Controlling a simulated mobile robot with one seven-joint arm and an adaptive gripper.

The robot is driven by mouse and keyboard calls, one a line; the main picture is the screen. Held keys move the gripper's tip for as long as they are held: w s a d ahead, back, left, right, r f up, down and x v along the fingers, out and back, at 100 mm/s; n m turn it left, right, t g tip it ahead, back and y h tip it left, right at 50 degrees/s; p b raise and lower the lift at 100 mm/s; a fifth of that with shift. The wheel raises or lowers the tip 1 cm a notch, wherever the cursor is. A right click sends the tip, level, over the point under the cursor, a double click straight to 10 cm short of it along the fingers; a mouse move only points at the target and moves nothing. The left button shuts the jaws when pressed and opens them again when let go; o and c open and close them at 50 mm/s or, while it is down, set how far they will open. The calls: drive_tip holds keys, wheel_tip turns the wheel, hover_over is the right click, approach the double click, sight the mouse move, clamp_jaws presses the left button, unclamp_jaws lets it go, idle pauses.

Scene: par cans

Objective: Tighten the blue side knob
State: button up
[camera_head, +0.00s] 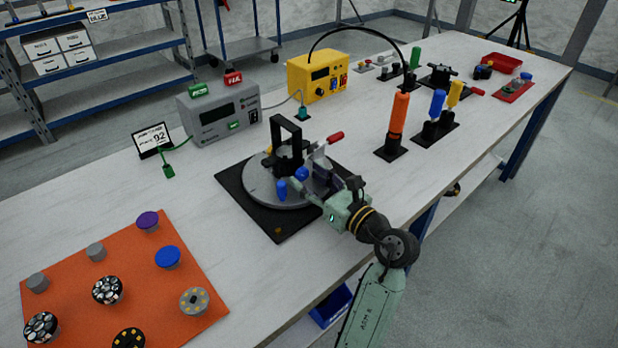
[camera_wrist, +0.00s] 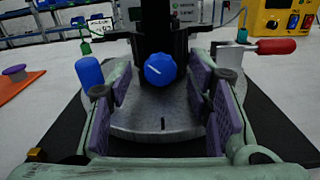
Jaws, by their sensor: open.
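The blue side knob (camera_wrist: 160,69) faces me in the wrist view, with a white mark on its face. It sits on the side of a black upright fixture (camera_wrist: 158,28) on a round grey turntable (camera_wrist: 160,130). My gripper (camera_wrist: 160,100) is open, with its purple-padded fingers to the left and right of the knob and nearer to me. I see no contact with the knob. In the head view the knob (camera_head: 302,174) shows just beyond my gripper (camera_head: 312,190). A second blue piece, a handle (camera_wrist: 90,76), stands upright left of my left finger.
A red-handled clamp (camera_wrist: 270,46) stands to the right of the fixture. The turntable rests on a black base plate (camera_head: 277,228). A grey meter box (camera_head: 220,112) and a yellow power unit (camera_head: 318,76) stand behind. An orange mat (camera_head: 130,275) with several lamp parts lies at left.

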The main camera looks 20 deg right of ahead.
drive_tip(key=v, duration=1.1)
drive_tip(key=shift+s+d, duration=0.1)
drive_tip(key=shift+s, duration=0.15)
